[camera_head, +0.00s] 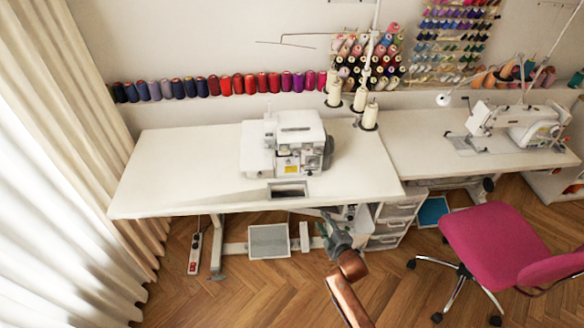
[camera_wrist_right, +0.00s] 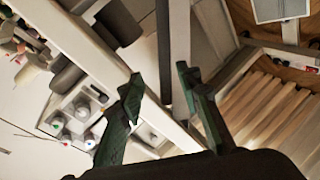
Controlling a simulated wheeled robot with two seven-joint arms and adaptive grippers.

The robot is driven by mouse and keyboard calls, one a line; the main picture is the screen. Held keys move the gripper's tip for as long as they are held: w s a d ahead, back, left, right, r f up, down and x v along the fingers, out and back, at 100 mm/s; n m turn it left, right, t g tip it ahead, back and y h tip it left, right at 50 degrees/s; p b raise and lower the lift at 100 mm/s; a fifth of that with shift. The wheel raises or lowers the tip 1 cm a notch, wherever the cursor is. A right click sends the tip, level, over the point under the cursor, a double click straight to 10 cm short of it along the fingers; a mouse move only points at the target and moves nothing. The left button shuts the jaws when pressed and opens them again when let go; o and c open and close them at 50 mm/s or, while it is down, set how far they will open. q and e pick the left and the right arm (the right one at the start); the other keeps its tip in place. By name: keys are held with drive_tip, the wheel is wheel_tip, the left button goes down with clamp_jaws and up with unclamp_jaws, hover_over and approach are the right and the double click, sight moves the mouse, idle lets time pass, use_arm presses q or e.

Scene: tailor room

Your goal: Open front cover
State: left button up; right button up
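A white overlock sewing machine (camera_head: 296,133) stands on the long white table (camera_head: 180,165). Its front, with a yellow label, faces the table's near edge; the state of its front cover is too small to tell. My right gripper (camera_head: 333,222) is at the near edge of the table, below and right of the machine, apart from it. In the right wrist view my right gripper (camera_wrist_right: 158,80) has its two green fingers spread, with nothing held between them. The table edge and a grey bar show beyond the fingers. My left gripper is not in view.
A dark-rimmed cutout (camera_head: 288,191) lies in the tabletop before the machine. Cone threads (camera_head: 360,98) stand behind right. A pink chair (camera_head: 495,240) and white drawers (camera_head: 392,225) are at right; a foot pedal (camera_head: 268,242) is under the table. The tabletop's left side is clear.

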drive_tip(key=w+a+r+n+t+y, duration=0.1)
drive_tip(key=w+a+r+n+t, duration=0.2)
drive_tip(key=r, duration=0.8)
drive_tip(key=n+y, duration=0.3)
drive_tip(key=n, duration=0.1)
approach(289, 164)
drive_tip(key=w, duration=0.1)
drive_tip(key=x, duration=0.2)
drive_tip(key=b+x, duration=0.1)
drive_tip(key=x, duration=0.3)
drive_tip(key=shift+a, duration=0.35)
drive_tip(key=shift+w+a+b, duration=0.15)
drive_tip(key=shift+w+b, duration=0.15)
drive_tip(key=shift+w, duration=0.2)
clamp_jaws()
